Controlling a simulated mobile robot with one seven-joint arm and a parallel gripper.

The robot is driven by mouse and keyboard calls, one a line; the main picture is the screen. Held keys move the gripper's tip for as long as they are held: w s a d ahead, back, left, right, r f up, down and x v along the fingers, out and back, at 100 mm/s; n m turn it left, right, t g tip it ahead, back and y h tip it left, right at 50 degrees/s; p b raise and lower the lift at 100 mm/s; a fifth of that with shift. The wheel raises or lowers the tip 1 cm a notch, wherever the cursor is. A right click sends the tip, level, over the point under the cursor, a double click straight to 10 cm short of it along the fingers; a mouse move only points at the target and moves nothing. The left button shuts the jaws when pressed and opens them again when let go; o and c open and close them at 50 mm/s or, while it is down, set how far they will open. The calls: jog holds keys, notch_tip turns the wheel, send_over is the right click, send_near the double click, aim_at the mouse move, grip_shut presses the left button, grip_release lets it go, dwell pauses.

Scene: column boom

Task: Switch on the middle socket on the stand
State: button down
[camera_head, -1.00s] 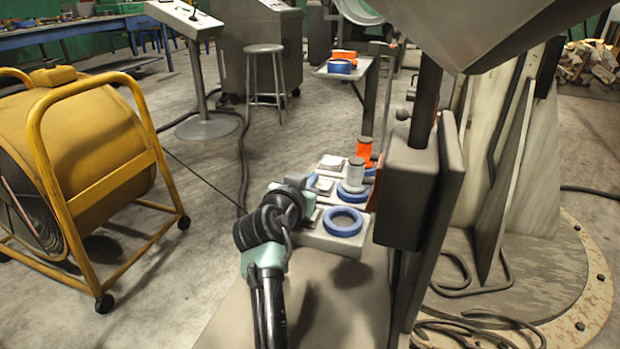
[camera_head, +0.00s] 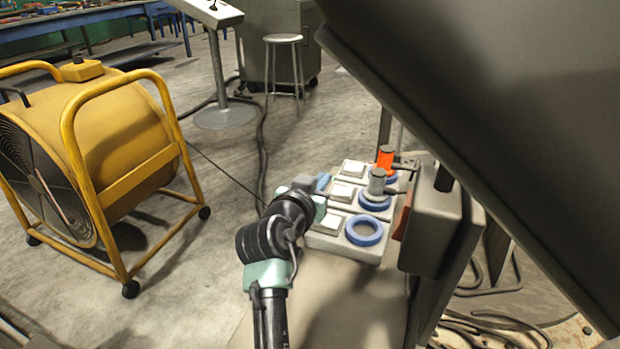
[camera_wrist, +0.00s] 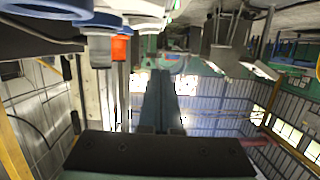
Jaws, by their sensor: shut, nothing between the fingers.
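The socket block (camera_head: 322,241) has three sockets in a row, each with a blue ring and a pale square switch on its left. The near ring (camera_head: 364,230) is empty. A grey plug (camera_head: 377,180) stands in the middle socket and an orange plug (camera_head: 385,158) in the far one. The middle switch (camera_head: 342,191) lies just right of my gripper (camera_head: 323,182), which is shut and empty. I cannot tell whether they touch. In the wrist view, my shut fingers (camera_wrist: 162,100) point away, with the orange plug (camera_wrist: 121,48) to their upper left. The switch positions are unclear.
A grey box (camera_head: 432,230) on a post stands close right of the sockets, under a large dark slanted panel (camera_head: 480,120). A yellow drum fan (camera_head: 110,150) stands on the left. Cables and a stool (camera_head: 283,40) are behind; open floor lies between.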

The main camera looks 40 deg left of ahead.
jog(key=p+v, duration=0.1)
jog(key=v, duration=0.3)
jog(key=shift+s+r, duration=0.1)
jog(key=shift+s, duration=0.45)
